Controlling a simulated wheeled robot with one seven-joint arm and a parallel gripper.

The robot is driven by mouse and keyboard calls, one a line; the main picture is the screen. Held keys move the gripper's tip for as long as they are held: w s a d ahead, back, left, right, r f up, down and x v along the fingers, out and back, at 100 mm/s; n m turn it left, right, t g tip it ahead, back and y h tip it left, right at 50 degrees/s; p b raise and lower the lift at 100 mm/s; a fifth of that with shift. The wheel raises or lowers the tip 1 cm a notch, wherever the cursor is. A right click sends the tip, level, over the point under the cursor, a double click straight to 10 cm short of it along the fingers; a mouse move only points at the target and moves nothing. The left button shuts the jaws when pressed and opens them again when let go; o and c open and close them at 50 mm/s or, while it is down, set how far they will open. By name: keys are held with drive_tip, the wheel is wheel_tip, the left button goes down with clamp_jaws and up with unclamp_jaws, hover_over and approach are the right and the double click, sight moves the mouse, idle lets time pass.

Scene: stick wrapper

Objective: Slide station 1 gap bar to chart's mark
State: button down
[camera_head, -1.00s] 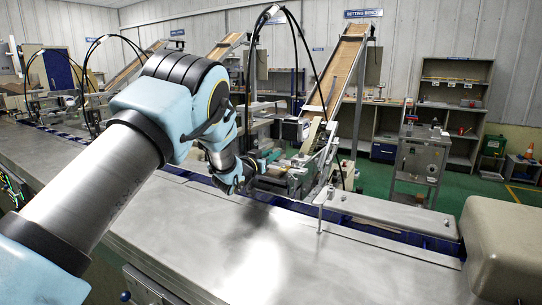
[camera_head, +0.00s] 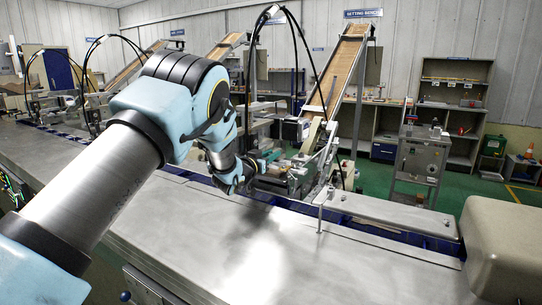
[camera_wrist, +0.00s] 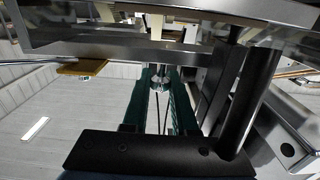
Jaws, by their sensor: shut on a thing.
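My gripper (camera_head: 262,166) is at the near side of the station machine (camera_head: 297,175), just beyond the steel table's far edge. It is shut on a small part of the machine, which appears to be the gap bar; my wrist and the machine's parts hide most of the grip. In the wrist view a grey metal bar (camera_wrist: 130,50) crosses the upper part of the picture, close to the camera; I cannot tell if it is the gap bar. I cannot make out the chart or its mark in either view.
The steel table (camera_head: 290,250) in front is bare. A blue-lined channel (camera_head: 385,233) runs along its far edge. A thin upright post (camera_head: 320,212) and a flat metal cover (camera_head: 385,208) stand right of the machine. A beige housing (camera_head: 505,250) fills the right corner.

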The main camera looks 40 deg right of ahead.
drive_tip(key=shift+s+d+f+b, duration=0.1)
drive_tip(key=shift+s+d+b, duration=0.05)
drive_tip(key=shift+s+b, duration=0.35)
drive_tip(key=shift+s+d+f+b, duration=0.1)
drive_tip(key=shift+s+b, duration=0.3)
drive_tip(key=shift+b, duration=0.15)
drive_tip(key=shift+s+d+r, duration=0.1)
drive_tip(key=shift+s+r, duration=0.1)
drive_tip(key=shift+s, duration=0.1)
drive_tip(key=c, duration=1)
unclamp_jaws()
drive_tip(key=shift+s, duration=0.1)
drive_tip(key=shift+a+b, duration=0.3)
drive_tip(key=shift+a, duration=0.15)
drive_tip(key=b+v, duration=0.3)
drive_tip(key=v, duration=0.7)
